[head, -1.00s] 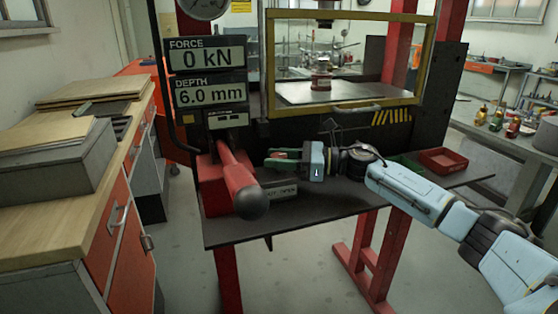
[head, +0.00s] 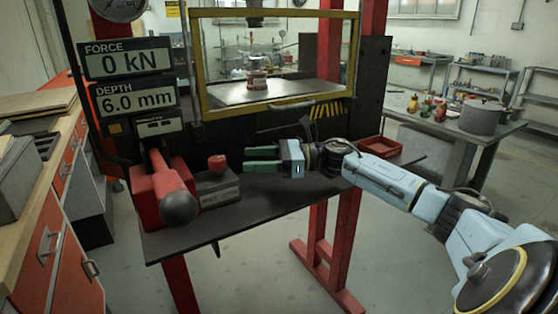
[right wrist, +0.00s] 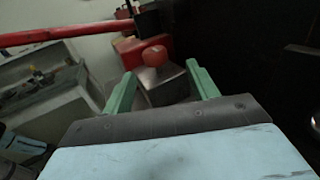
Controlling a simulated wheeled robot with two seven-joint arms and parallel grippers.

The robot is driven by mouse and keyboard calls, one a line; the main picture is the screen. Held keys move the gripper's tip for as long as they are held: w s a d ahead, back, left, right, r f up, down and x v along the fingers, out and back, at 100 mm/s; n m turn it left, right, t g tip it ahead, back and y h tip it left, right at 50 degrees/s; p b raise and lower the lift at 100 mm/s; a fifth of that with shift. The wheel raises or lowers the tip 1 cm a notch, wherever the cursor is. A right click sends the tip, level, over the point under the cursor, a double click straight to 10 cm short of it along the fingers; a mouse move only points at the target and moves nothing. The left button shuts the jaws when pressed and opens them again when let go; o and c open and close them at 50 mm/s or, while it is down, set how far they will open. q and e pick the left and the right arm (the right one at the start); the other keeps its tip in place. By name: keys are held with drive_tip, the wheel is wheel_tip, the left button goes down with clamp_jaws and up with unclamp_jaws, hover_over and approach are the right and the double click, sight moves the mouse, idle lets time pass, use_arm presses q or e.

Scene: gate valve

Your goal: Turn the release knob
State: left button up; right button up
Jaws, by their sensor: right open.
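The release knob (head: 217,163) is a small red knob on top of a grey block (head: 217,189) with a label on its front. My right gripper (head: 250,160) is to the right of the knob, its two green fingers open and pointing left at it. A gap shows between the fingertips and the knob. In the right wrist view the knob (right wrist: 155,56) appears between the two open fingers (right wrist: 161,72), beyond their tips, with its block below it. My left gripper is not in view.
A red lever with a dark ball end (head: 180,208) sticks out left of the knob. The press's yellow-framed guard (head: 281,13) stands behind. A red tray (head: 370,150) sits at the bench's right. The dark bench (head: 280,200) in front is clear. Displays read 0 kN and 6.0 mm.

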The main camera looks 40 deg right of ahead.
drive_tip(key=shift+f+v, duration=0.2)
drive_tip(key=shift+v, duration=1.3)
drive_tip(key=shift+f+v, duration=0.15)
drive_tip(key=shift+v, duration=1.4)
drive_tip(key=shift+w, duration=0.1)
